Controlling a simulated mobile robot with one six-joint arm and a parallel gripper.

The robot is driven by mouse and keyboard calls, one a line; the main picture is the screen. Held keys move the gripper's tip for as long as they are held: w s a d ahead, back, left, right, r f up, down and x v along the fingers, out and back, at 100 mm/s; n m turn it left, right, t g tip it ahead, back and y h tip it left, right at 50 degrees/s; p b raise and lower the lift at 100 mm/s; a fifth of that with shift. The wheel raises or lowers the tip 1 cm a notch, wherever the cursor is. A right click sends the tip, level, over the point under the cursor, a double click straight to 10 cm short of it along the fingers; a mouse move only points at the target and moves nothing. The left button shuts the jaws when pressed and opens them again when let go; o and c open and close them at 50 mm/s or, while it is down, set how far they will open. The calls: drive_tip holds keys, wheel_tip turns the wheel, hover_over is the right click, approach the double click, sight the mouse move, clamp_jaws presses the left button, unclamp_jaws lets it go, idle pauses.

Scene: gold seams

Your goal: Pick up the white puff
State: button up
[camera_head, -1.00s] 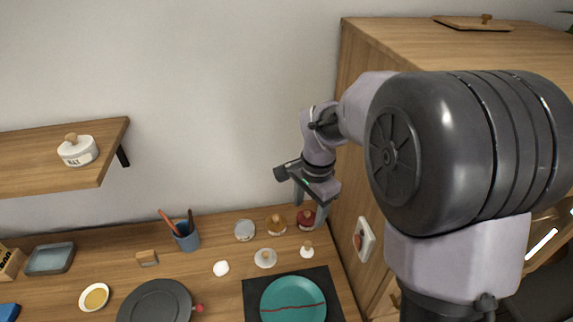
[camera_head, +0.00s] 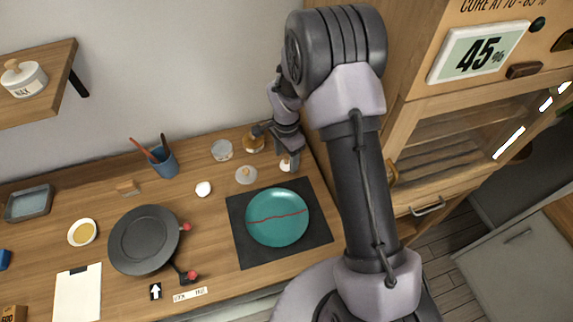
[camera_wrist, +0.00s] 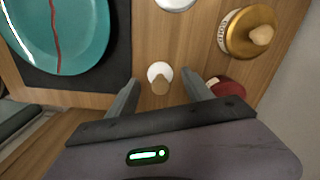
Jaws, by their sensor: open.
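A small white round piece with a wooden knob, which looks like the white puff (camera_head: 287,167), stands on the wooden worktop just behind the dark mat. In the wrist view the puff (camera_wrist: 157,69) lies between the tips of my two fingers, its knob pointing toward my gripper (camera_wrist: 160,78). My gripper is open and points down over it, with a gap to each side; I cannot tell the exact height. In the head view my gripper (camera_head: 288,157) partly covers the puff. A plain white blob (camera_head: 203,189) lies farther left.
A teal plate with a red seam (camera_head: 277,230) lies on the dark mat (camera_head: 245,250). Close by are an amber jar (camera_head: 254,144), a red-topped jar (camera_wrist: 227,88) and a pale dish (camera_head: 246,176). A wooden cabinet (camera_head: 400,120) stands to the right.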

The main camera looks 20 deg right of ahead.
wheel_tip(320, 180, down, 2)
drive_tip(key=shift+f, duration=0.2)
drive_tip(key=shift+r, duration=0.15)
drive_tip(key=shift+c, duration=1.1)
clamp_jaws()
drive_tip(key=shift+r, duration=0.1)
